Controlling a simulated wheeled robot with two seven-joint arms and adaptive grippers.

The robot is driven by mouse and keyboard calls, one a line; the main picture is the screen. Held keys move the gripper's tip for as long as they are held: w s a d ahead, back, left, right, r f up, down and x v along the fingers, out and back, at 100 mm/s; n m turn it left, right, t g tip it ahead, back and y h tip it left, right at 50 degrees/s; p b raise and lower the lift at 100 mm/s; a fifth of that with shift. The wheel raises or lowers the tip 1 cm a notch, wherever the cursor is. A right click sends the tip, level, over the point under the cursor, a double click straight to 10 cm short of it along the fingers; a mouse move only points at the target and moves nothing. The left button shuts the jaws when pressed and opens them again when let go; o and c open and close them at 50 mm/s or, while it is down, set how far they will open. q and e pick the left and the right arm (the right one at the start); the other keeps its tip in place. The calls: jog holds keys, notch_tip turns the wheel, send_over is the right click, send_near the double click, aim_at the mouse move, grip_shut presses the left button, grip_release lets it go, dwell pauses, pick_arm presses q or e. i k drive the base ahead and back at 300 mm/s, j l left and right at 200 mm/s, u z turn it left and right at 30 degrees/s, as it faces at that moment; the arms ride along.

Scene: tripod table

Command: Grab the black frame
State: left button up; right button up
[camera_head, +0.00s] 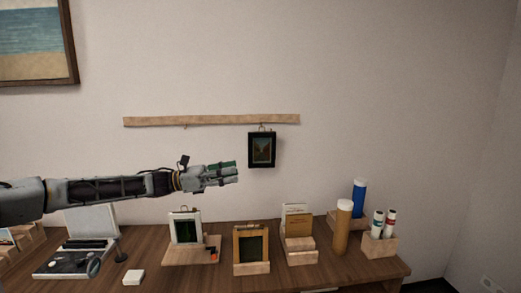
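The black frame (262,149), with a small dark picture inside, hangs upright from a hook on the wooden wall rail (211,120), near its right end. My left gripper (233,172) reaches in from the left, its fingers pointing right. In the picture it is to the left of and slightly lower than the black frame, with a small gap between them. Nothing shows between its fingers, but how far they are spread is too small to tell. My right gripper is out of view.
Below, the wooden table (210,276) holds a white frame (185,227), a wooden frame (250,246), a card holder (298,232), an orange tube (343,228), a blue tube (358,200) and a bottle rack (379,244). The wall right of the black frame is clear.

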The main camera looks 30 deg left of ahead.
aim_at(262, 145)
jog(key=i+j, duration=1.05)
jog(key=j, duration=0.2)
